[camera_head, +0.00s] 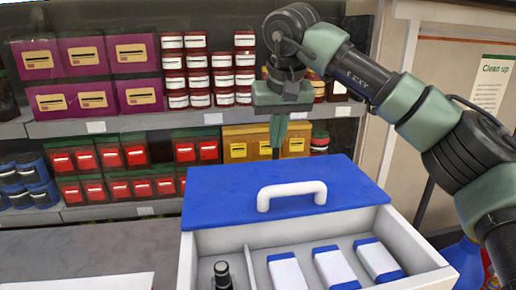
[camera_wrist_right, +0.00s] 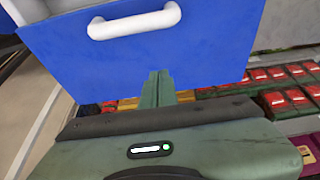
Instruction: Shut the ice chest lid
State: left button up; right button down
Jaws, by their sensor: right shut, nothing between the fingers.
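The ice chest (camera_head: 216,243) is a white box with its blue lid (camera_head: 230,199) raised and tilted back, so the inside shows. A white handle (camera_head: 292,194) is on the lid; the lid also shows in the right wrist view (camera_wrist_right: 215,48). My right gripper (camera_head: 277,150) is beyond the lid's far edge in the head view, fingers pointing down, shut and empty. In the right wrist view its fingertips (camera_wrist_right: 160,76) overlap the lid's edge; I cannot tell whether they touch it. My left gripper is not in view.
Inside the chest are blue-and-white packs (camera_head: 334,268) and a dark-capped bottle (camera_head: 222,275), split by a divider. Behind stand shelves (camera_head: 120,122) with boxes and jars. A grey counter (camera_head: 90,245) is left of the chest. A blue bottle (camera_head: 464,262) stands at the right.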

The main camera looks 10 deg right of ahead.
aim_at(275, 203)
jog(key=p+x, duration=0.2)
jog(key=x, duration=0.7)
jog(key=shift+a, duration=0.15)
jog(key=s+p, duration=0.1)
jog(key=s, duration=0.2)
jog(key=shift+s+f, duration=0.1)
jog(key=shift+s, duration=0.35)
jog(key=shift+s+f+p, duration=0.1)
jog(key=shift+f+p, duration=0.05)
jog(key=shift+p, duration=0.15)
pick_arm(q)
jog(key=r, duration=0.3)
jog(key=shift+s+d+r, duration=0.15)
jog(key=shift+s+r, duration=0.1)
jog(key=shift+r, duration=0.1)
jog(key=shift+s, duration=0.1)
